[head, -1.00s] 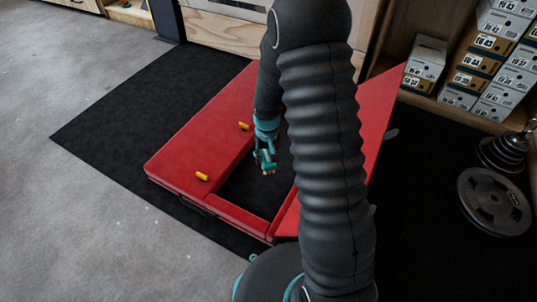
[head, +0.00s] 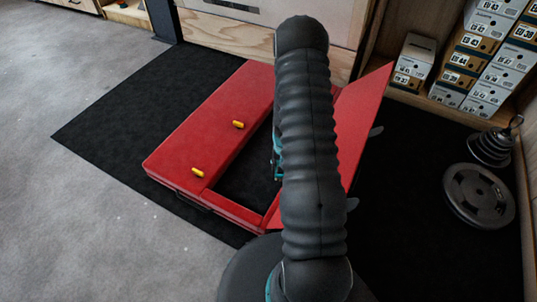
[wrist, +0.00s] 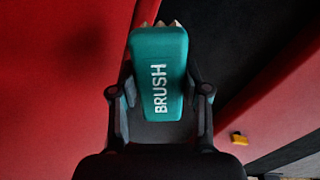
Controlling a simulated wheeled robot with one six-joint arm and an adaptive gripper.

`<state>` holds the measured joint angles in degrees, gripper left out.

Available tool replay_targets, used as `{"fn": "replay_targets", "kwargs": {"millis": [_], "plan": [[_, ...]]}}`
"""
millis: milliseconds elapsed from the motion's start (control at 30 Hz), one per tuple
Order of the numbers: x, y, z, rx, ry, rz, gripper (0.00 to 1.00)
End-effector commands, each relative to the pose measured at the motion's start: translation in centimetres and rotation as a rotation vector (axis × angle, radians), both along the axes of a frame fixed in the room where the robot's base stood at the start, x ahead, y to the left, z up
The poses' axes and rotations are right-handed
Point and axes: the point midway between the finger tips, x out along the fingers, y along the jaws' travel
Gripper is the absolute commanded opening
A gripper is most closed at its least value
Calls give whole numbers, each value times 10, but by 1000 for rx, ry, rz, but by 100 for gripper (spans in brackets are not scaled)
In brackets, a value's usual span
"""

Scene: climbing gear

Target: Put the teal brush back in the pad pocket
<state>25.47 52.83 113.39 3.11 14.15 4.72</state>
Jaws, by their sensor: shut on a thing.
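The teal brush (wrist: 170,60), marked BRUSH, is between the two fingers of my gripper (wrist: 160,92) in the wrist view, its pale bristle tips pointing away from me. The gripper is shut on it. In the head view my arm hides most of the gripper and brush; only a teal sliver (head: 277,160) shows beside the arm. The red pad (head: 225,115) lies on the dark mat with its red flap (head: 365,105) raised at the right. The dark rectangular pocket (head: 240,180) is open, its right part hidden by my arm.
Two yellow pieces (head: 238,125) (head: 198,173) sit on the pad's left side; one yellow piece (wrist: 238,137) shows in the wrist view. Weight plates (head: 480,195) lie at the right. Shoe boxes (head: 470,60) fill the shelf at the back right. Grey floor at left is clear.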

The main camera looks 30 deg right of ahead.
Motion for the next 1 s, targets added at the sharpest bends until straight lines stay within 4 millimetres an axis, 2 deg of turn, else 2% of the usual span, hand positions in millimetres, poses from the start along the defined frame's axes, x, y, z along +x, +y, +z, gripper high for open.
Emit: {"fn": "replay_targets", "kwargs": {"millis": [67,167,600,767,867,1000], "plan": [[0,-1,-5,1,1,-13,14],[8,9,-14,1,1,-13,14],[58,75,-63,-1,-1,-12,14],[67,86,-72,-1,-1,-14,14],[68,88,-75,-1,-1,-15,14],[67,88,-89,0,2,-16,14]]}}
